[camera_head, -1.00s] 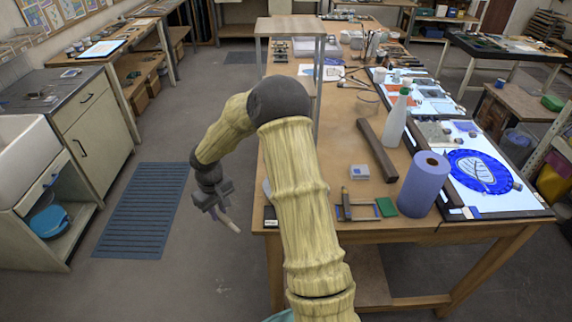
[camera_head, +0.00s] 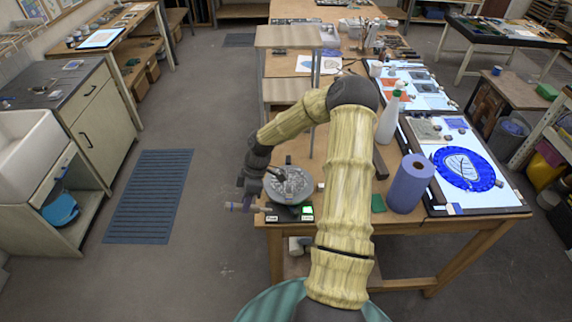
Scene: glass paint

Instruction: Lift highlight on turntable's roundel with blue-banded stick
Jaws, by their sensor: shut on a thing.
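My gripper (camera_head: 245,197) is shut on a thin stick (camera_head: 232,207), held roughly level just left of the table's near-left corner. The stick looks brownish with a bluish-purple part; its band is too small to make out clearly. A round grey disc (camera_head: 292,193), which looks like the turntable, stands on that corner, right of my gripper. Grey shapes lie on top of it, partly behind my arm; I cannot make out a highlight there. A blue roundel with a pale leaf (camera_head: 464,167) lies on the lit panel at the right.
Small dark labelled blocks (camera_head: 272,218) sit at the table edge before the disc, one with a green-lit face (camera_head: 307,210). A purple-blue roll (camera_head: 411,184) and a white bottle (camera_head: 389,120) stand right of my arm. A raised shelf (camera_head: 284,38) stands behind.

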